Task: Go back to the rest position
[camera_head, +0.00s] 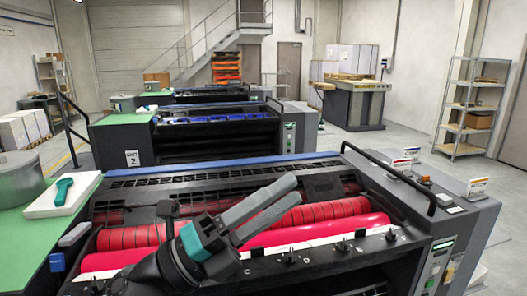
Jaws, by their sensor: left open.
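My left gripper (291,190) is over the nearest ink unit (465,222), with its grey fingers pointing up and to the right. It is open, with nothing visible between the fingers. Its dark wrist and teal band cover part of the red rollers (338,228) behind it. Whether the gripper touches the unit cannot be told. My right gripper is not in view.
A black handrail (388,172) rises on the unit's right side. On the left, a green worktop (18,225) carries a metal can (18,178) and a white tray (45,208) with a teal-handled tool (63,190). More ink units (150,143) stand behind.

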